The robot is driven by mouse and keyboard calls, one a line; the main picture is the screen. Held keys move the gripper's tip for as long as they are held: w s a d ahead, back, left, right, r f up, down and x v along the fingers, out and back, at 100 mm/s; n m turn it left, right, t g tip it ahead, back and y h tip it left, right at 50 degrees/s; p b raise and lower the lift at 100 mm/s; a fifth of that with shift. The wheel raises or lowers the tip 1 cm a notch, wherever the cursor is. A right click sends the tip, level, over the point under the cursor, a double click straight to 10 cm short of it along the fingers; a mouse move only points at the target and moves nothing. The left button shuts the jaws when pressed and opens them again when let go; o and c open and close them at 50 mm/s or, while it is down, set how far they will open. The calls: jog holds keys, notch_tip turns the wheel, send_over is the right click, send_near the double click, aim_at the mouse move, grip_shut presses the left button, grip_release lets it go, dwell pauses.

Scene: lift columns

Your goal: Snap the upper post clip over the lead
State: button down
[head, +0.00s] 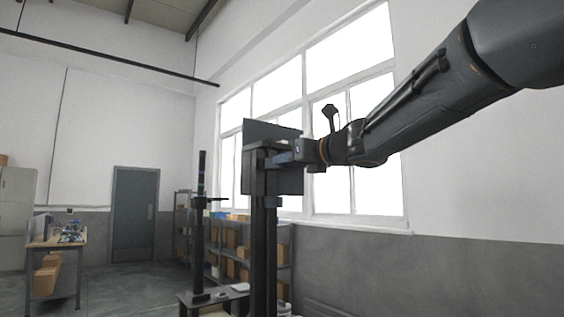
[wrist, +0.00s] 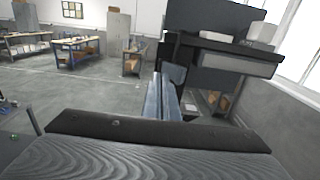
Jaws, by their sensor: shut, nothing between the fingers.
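My gripper (head: 278,160) is at the end of my arm, which reaches in from the right in the head view. It is shut with nothing visible between its fingers, close to the top of a dark upright column (head: 264,260). I cannot tell whether it touches the column. In the wrist view my gripper's bluish fingers (wrist: 162,92) lie together and point away from the camera. A thinner dark post (head: 201,180) stands to the left with a small side arm (head: 216,199). I cannot make out the upper post clip or the lead in either view.
A dark flat panel (head: 262,130) is at the column's top; a dark cart top (head: 190,297) is low beside it. Shelving with boxes (head: 236,240) stands behind. A workbench (head: 45,242) is far left. In the wrist view, open floor (wrist: 80,90) lies left, a grey box (wrist: 228,58) right.

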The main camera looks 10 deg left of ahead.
jog(key=w+d, duration=0.2)
jog(key=shift+w+d, duration=0.1)
jog(key=shift+w, duration=0.2)
dwell(0.6)
jog(key=shift+w+a, duration=0.1)
jog(key=shift+a, duration=0.1)
jog(key=shift+w+a, duration=0.25)
jog(key=shift+w+a, duration=0.2)
jog(key=shift+w, duration=0.05)
jog(key=shift+s, duration=0.1)
dwell(0.3)
jog(key=b+v, duration=0.2)
jog(key=v, duration=0.5)
dwell(0.5)
